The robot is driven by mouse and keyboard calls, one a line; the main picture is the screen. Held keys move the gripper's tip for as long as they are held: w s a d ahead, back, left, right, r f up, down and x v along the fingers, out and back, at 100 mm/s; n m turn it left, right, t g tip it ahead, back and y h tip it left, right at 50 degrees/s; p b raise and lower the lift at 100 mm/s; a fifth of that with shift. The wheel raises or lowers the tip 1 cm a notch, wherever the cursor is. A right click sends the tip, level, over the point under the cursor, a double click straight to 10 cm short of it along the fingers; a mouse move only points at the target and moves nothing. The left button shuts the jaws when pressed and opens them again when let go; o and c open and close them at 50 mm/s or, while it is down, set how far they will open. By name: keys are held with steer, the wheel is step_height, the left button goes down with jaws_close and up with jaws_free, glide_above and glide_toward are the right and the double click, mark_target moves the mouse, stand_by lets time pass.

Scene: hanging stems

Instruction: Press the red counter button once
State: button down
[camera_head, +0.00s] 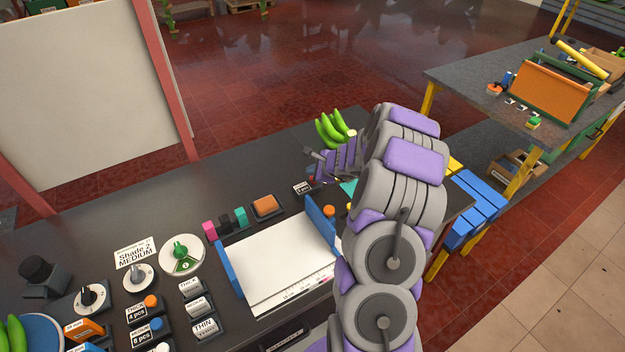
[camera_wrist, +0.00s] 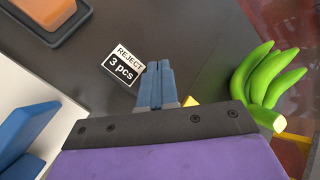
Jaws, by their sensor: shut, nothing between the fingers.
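The label reading "REJECT 3 pcs" (camera_wrist: 124,65) lies on the dark counter in the wrist view, left of my fingers. It also shows in the head view (camera_head: 302,187). A small red spot (camera_head: 311,178) shows beside the label in the head view, partly covered by my arm; it may be the red button. No red button shows clearly in the wrist view, where my fingers may hide it. My gripper (camera_wrist: 159,67) is shut and empty, pointing at the counter just right of the label. I cannot tell whether its tips touch anything.
Green bananas (camera_wrist: 270,77) lie right of my gripper, close to it. An orange block in a dark tray (camera_wrist: 40,30) and a white board with blue rails (camera_head: 275,262) lie left. Several knobs and labelled buttons cover the left counter. A blue slatted surface (camera_head: 470,207) stands right.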

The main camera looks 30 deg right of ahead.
steer(key=shift+d+f, duration=0.25)
steer(key=shift+d, duration=0.7)
steer(key=shift+a+r, duration=0.2)
steer(key=shift+a, duration=0.55)
steer(key=shift+d+f, duration=0.1)
steer(key=shift+d+f, duration=0.1)
steer(key=shift+d, duration=0.45)
steer(key=shift+a, duration=0.55)
steer(key=shift+s+d+f, duration=0.1)
steer(key=shift+d+f, duration=0.3)
steer(key=shift+d, duration=0.2)
steer(key=shift+a+r, duration=0.1)
steer(key=shift+a, duration=0.15)
